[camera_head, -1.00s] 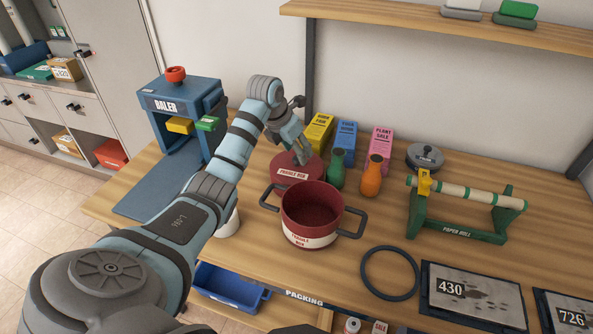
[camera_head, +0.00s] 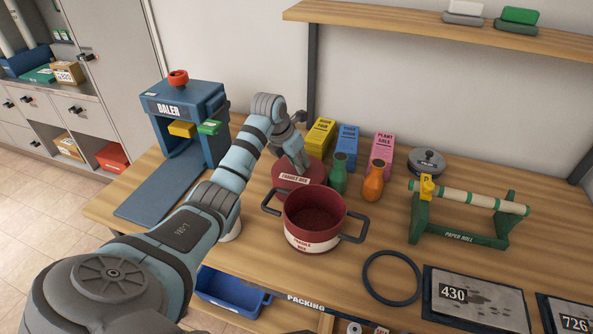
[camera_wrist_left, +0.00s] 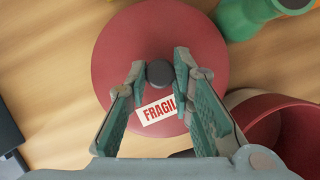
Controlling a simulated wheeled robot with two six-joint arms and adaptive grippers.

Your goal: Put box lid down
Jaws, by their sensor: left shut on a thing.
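The box lid (camera_head: 283,169) is a round dark red disc with a white fragile label, behind the red pot-like fragile box (camera_head: 314,231) on the packing table. In the left wrist view the lid (camera_wrist_left: 120,60) shows from above, with a dark round knob (camera_wrist_left: 160,73) at its middle. My left gripper (camera_head: 301,166) is shut on this knob; its fingertips sit on either side of it in the wrist view. The lid lies at or close to the tabletop; a small gap underneath cannot be ruled out. The fragile box is open and looks empty. My right gripper is not in view.
A green bottle (camera_head: 338,175) stands close to the lid's right, beside an orange bottle (camera_head: 373,183). Several coloured cartons stand behind. The blue baler (camera_head: 190,105) is at left, the paper roll stand (camera_head: 460,238) at right. A dark ring (camera_head: 391,299) lies in front.

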